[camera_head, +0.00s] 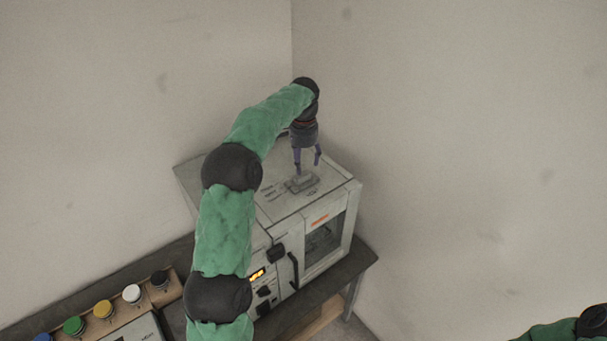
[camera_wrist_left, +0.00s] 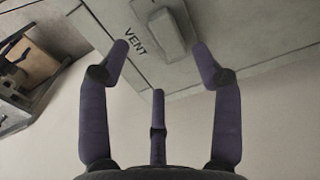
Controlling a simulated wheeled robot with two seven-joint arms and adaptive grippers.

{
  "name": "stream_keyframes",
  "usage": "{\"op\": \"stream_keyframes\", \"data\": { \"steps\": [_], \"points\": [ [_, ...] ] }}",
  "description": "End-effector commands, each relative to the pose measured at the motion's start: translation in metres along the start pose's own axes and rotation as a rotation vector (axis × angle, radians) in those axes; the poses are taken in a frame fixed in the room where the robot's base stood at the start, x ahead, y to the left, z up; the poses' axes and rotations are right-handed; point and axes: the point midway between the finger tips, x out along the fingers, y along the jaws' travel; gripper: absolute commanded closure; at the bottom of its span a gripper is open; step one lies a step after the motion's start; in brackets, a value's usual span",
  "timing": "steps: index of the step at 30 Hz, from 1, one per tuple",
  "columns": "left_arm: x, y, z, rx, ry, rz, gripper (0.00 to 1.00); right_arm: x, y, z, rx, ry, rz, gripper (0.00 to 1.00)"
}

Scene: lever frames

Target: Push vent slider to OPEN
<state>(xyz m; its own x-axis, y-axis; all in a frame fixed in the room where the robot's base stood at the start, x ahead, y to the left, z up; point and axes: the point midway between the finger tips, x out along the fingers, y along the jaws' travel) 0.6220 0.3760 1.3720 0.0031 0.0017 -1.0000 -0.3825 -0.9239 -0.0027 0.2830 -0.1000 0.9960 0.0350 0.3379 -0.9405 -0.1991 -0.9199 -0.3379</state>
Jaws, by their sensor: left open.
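The vent slider (camera_head: 302,183) is a small grey raised piece on top of the light grey oven (camera_head: 345,190). In the left wrist view the slider (camera_wrist_left: 168,30) shows as a grey block beside the printed word VENT. My left gripper (camera_head: 307,165) points down just above the slider in the head view. In the wrist view its purple fingers (camera_wrist_left: 160,60) are spread apart with nothing between them, and the slider lies beyond the fingertips. I cannot tell whether a finger touches it. My right gripper is not in view; only part of my right arm shows at the lower right.
The oven stands on a dark bench (camera_head: 335,285) near the wall corner. Its front has a black door handle (camera_head: 293,270), a lit display (camera_head: 257,274) and dark knobs. Several coloured round buttons, including a yellow one (camera_head: 103,309), line a panel at the lower left.

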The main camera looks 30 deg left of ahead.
Motion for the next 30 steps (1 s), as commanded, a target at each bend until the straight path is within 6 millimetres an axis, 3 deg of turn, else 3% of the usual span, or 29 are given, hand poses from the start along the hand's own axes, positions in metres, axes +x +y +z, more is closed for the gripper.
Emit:
{"op": "stream_keyframes", "data": {
  "steps": [6,12,24,30],
  "points": [
    [0.038,0.0,0.001,0.0,-0.002,0.002,0.35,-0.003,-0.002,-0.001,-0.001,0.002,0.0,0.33],
    [0.059,0.0,0.001,0.0,-0.001,0.001,0.35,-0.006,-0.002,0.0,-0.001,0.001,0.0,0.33],
    [0.066,0.0,0.001,0.0,-0.001,0.001,0.35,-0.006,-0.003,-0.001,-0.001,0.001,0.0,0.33],
    [0.066,0.0,0.0,0.0,0.0,0.001,0.92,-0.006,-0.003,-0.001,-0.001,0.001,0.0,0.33]
  ]
}}
